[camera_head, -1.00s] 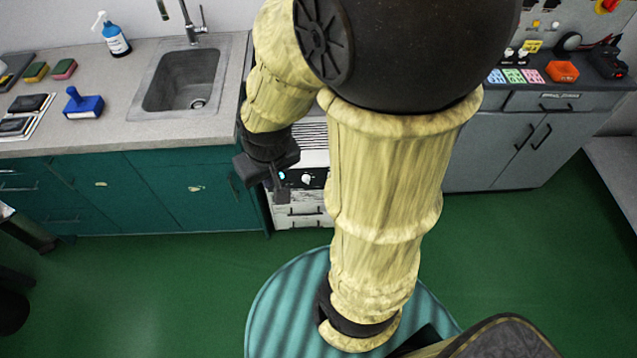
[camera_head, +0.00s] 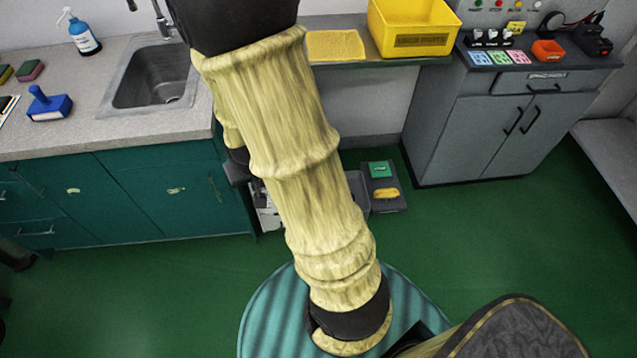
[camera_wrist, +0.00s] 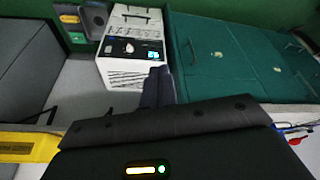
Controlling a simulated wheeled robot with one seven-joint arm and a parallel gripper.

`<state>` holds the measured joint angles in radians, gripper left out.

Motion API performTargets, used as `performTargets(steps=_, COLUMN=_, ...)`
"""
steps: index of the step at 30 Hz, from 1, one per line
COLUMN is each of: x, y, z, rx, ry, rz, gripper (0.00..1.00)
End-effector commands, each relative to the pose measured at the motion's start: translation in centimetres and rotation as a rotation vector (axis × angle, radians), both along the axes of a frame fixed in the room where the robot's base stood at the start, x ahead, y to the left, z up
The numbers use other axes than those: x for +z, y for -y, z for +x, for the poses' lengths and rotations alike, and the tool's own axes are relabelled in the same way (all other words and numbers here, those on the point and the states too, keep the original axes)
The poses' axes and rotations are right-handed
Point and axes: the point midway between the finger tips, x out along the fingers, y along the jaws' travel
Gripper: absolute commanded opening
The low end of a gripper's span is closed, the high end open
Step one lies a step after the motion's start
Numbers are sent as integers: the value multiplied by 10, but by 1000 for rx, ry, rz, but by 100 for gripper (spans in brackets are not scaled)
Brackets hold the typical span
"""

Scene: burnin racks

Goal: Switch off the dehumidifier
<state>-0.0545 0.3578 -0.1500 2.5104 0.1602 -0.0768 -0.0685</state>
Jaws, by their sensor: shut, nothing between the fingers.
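The dehumidifier is a white box (camera_wrist: 134,68) with vents, a dark control panel, a round knob (camera_wrist: 129,47) and a lit cyan display (camera_wrist: 153,55). It appears upside down in the wrist view, on the floor beside the green cabinet. In the head view my arm hides most of it; only a white strip (camera_head: 268,216) shows. My gripper (camera_wrist: 158,74) is shut and empty, its dark fingers pointing toward the dehumidifier and overlapping its panel side in the wrist view. I cannot tell the gap between them. In the head view the fingers are mostly hidden.
Green cabinets (camera_head: 125,200) with a sink (camera_head: 155,78) stand at left. A yellow bin (camera_head: 413,28) sits on a shelf (camera_head: 375,61) above. A grey cabinet (camera_head: 485,125) stands further right. The green floor in front is clear.

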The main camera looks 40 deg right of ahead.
Motion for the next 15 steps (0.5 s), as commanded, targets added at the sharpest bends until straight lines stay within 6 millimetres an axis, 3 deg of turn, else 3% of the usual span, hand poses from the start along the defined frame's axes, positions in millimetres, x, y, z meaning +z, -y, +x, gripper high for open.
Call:
performTargets(steps=1, x=-39, y=10, z=6, rx=-24, ry=4, rz=-26, gripper=0)
performTargets(steps=3, x=-71, y=25, z=14, rx=-55, ry=27, rz=-69, gripper=0)
performTargets(steps=9, x=-157, y=75, z=27, rx=-120, ry=87, rz=-240, gripper=0)
performTargets(steps=15, x=-232, y=129, z=28, rx=-135, ry=141, rz=-465, gripper=0)
